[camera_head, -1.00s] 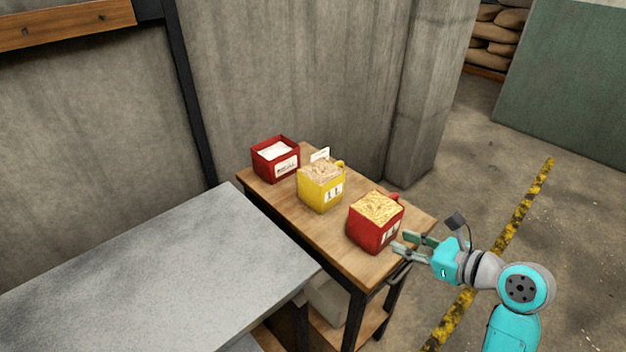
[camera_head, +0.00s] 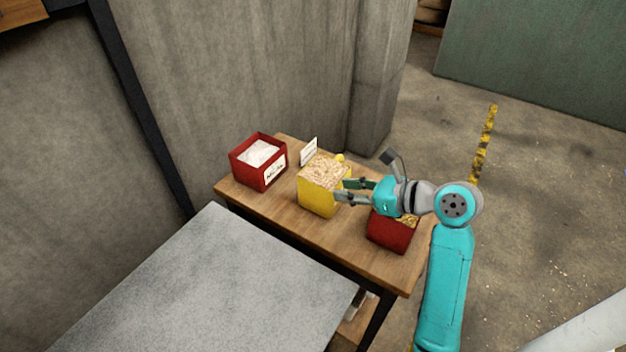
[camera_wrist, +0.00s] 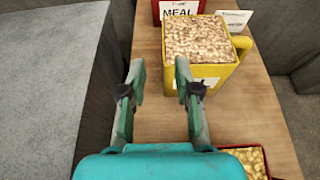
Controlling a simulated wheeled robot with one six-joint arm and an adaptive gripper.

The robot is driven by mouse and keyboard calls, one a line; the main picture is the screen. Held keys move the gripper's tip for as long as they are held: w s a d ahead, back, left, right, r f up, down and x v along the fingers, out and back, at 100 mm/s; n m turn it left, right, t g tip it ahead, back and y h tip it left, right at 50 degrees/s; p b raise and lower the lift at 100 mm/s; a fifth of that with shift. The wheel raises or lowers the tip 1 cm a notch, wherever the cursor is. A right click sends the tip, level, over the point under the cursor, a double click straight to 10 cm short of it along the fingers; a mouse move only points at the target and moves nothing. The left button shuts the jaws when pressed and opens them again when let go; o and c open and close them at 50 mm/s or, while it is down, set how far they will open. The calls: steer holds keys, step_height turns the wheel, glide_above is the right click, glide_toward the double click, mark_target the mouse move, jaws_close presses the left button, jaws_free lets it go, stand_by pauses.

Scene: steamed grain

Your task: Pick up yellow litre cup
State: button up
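The yellow litre cup (camera_head: 317,200) stands upright on the wooden table, filled with pale grain. In the wrist view the yellow cup (camera_wrist: 208,74) is just beyond my fingertips, a little right of centre, with its handle on the right. My gripper (camera_head: 347,190) is open, its fingers pointing at the cup's near right side. In the wrist view my gripper (camera_wrist: 160,74) has nothing between its fingers. The right finger overlaps the cup in the picture; whether it touches cannot be told.
A red cup with grain (camera_head: 390,232) stands below my gripper, partly hidden. A red box labelled MEAL (camera_head: 272,180) stands left of the yellow cup, with a white card (camera_head: 309,151) behind. A grey table (camera_head: 215,290) adjoins the wooden table (camera_head: 350,262).

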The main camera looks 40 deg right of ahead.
mark_target(316, 185)
steer(key=shift+d+x, duration=0.2)
steer(key=shift+x, duration=4.9)
steer(key=shift+w, duration=0.1)
steer(key=shift+c, duration=0.2)
jaws_close()
steer(key=shift+r, duration=0.1)
